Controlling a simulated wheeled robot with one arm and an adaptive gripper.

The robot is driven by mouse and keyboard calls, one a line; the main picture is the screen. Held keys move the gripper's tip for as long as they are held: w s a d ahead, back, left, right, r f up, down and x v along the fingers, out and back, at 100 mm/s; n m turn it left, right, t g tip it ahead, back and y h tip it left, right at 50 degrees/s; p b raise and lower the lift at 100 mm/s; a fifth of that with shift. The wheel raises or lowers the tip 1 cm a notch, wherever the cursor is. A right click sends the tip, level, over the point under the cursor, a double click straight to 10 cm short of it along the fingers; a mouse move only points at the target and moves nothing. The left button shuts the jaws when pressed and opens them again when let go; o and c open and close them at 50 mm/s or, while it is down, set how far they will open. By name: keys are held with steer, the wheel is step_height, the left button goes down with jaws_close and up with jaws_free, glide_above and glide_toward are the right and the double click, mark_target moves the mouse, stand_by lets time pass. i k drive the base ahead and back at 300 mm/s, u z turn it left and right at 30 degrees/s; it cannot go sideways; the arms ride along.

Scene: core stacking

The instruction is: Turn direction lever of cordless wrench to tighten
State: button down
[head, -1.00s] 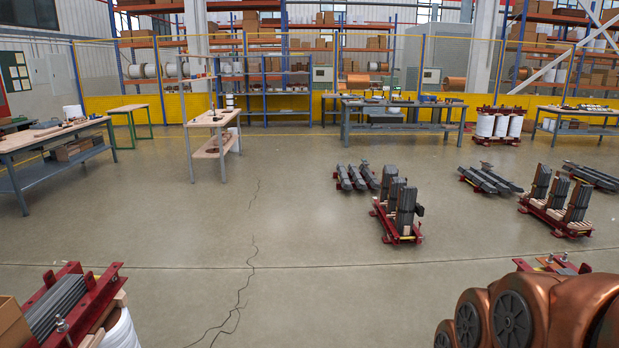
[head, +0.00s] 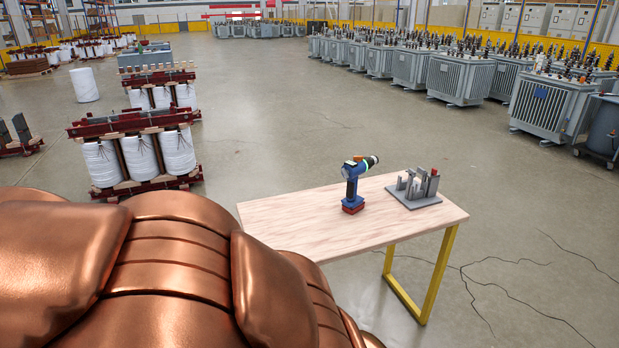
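The cordless wrench (head: 354,185) stands upright on its red base on a light wooden table (head: 290,222) in the head view. It has a blue body, and its dark nose points right, with a green ring behind it. A small yellow-orange part shows on top. The direction lever is too small to make out. My gripper is not in view. My copper-coloured arm or body fills the lower left and hides the table's near left part.
A grey fixture with upright blocks (head: 415,188) sits on the table right of the wrench. The table has yellow legs (head: 437,275). White-wound transformer cores (head: 140,157) stand at left. Grey transformers (head: 462,78) line the back right. Floor right of the table is clear.

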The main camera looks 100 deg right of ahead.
mark_target(352, 200)
steer(key=z, duration=3.95)
